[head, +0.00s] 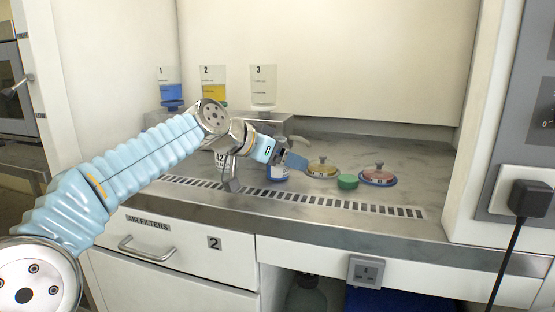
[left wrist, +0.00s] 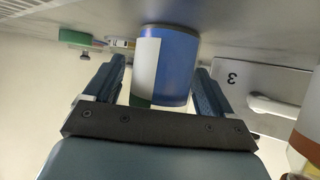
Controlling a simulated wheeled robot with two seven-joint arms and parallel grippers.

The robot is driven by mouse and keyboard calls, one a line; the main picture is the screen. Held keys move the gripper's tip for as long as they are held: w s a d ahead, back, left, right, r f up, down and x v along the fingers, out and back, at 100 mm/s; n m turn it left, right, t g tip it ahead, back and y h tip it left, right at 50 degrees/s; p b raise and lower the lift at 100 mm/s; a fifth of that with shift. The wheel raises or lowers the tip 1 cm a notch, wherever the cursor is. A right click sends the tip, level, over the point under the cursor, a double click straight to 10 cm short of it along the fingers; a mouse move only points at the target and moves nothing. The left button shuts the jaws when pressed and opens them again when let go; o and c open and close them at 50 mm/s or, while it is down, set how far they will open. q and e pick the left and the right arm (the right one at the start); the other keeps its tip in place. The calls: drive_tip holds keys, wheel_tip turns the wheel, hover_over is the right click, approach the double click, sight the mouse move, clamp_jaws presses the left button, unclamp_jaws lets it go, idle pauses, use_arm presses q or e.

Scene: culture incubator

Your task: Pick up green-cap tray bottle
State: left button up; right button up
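My left gripper (head: 287,158) reaches over the bench from the left. In the left wrist view its two fingers (left wrist: 160,80) are spread and open. A blue cylindrical container with a white label (left wrist: 178,65) stands in line with the gap between them, with a visible gap beside the left finger. A small green patch (left wrist: 139,102) shows at its lower edge; I cannot tell whether it is a cap. In the head view the blue and white container (head: 277,173) is partly hidden by the gripper. My right gripper is not in view.
A slotted vent strip (head: 330,203) runs along the front.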

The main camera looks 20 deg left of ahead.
use_arm(q)
drive_tip(key=c, duration=1.1)
